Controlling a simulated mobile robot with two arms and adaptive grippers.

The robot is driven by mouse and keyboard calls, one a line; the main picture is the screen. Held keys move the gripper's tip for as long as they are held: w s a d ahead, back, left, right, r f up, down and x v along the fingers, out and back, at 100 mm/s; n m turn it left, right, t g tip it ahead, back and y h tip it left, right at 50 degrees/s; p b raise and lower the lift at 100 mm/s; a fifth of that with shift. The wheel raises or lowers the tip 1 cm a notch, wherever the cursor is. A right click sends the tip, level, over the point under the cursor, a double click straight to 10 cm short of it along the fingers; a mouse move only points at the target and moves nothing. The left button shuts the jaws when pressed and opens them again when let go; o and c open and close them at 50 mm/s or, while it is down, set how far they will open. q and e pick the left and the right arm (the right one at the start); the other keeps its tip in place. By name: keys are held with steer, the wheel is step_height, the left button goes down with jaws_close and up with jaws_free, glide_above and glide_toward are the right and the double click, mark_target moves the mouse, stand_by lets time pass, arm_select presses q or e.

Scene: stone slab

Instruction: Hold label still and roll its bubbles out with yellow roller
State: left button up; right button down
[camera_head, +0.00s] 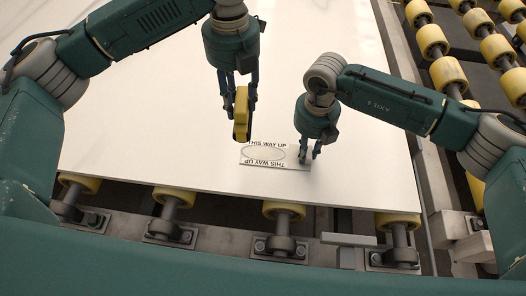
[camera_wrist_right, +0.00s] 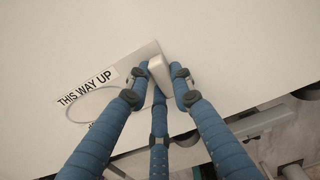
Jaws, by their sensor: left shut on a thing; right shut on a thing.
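The label (camera_head: 264,155) lies on the white slab. It bears "THIS WAY UP" twice, around a thin oval outline, and also shows in the right wrist view (camera_wrist_right: 107,90). My left gripper (camera_head: 241,96) is shut on the yellow roller (camera_head: 241,117), held upright by the label's far edge. I cannot tell whether the roller touches the label or slab. My right gripper (camera_head: 309,152) is at the label's right end. In the right wrist view its fingers close around a small pale block (camera_wrist_right: 159,70) at the label's end; its underside is hidden.
The white slab (camera_head: 150,130) is wide and clear around the label. Its near edge rests over yellow conveyor rollers (camera_head: 283,210) on grey brackets. More yellow rollers (camera_head: 449,75) stand beyond a metal rail on the right. A grey bar (camera_head: 348,240) lies below the near edge.

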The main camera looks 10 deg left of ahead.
arm_select(q)
step_height(320, 180, down, 10)
stand_by(0.9)
steer(key=shift+f, duration=1)
stand_by(0.6)
steer(key=shift+d, duration=0.15)
